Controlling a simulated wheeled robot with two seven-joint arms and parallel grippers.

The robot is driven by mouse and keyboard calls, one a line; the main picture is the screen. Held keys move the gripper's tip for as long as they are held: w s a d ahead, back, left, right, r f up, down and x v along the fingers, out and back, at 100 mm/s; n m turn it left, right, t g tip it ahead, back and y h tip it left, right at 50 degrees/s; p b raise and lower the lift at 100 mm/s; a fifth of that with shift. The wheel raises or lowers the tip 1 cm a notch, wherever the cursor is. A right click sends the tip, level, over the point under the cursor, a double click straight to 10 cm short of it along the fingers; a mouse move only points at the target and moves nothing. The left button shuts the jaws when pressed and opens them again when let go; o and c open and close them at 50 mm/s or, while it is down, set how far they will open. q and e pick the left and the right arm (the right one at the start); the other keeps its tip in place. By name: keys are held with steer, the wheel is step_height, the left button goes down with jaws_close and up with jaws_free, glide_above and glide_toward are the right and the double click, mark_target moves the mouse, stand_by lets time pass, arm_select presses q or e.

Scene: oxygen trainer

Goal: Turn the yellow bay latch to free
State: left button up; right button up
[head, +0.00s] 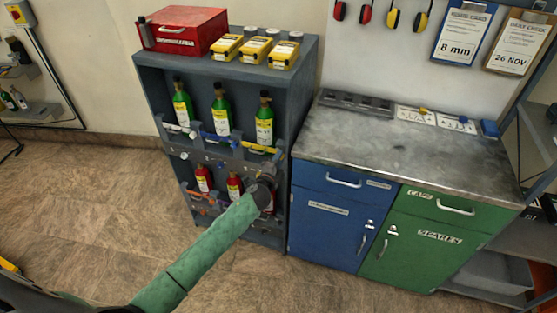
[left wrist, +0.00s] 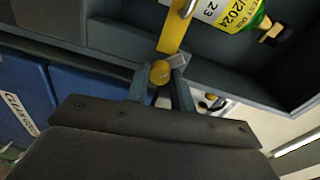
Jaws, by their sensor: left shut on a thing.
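The yellow bay latch (head: 262,150) is at the right bay of the rack's upper row, across the front of a green bottle (head: 264,126). In the left wrist view the yellow latch (left wrist: 172,38) is a bar with a round yellow knob at its near end. My left gripper (left wrist: 160,78) has its two fingers closed on either side of that knob. In the head view my left gripper (head: 268,178) is at the rack front just below the latch, its fingers mostly hidden by my wrist. My right gripper is in neither view.
The dark rack (head: 150,75) holds more green bottles above and red bottles (head: 203,179) below. A blue latch (head: 216,139) is at the middle bay. A blue cabinet (head: 325,225) stands close on the right. Open floor (head: 75,190) lies to the left.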

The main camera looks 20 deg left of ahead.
arm_select(q)
steer(key=m+p, duration=0.2)
steer(key=m, duration=0.6)
steer(key=shift+f+m+y, duration=0.15)
steer(key=shift+m+y, duration=0.15)
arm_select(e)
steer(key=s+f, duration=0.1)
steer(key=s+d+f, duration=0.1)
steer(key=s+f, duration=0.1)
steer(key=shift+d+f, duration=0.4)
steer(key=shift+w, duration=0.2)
arm_select(q)
steer(key=o, duration=1)
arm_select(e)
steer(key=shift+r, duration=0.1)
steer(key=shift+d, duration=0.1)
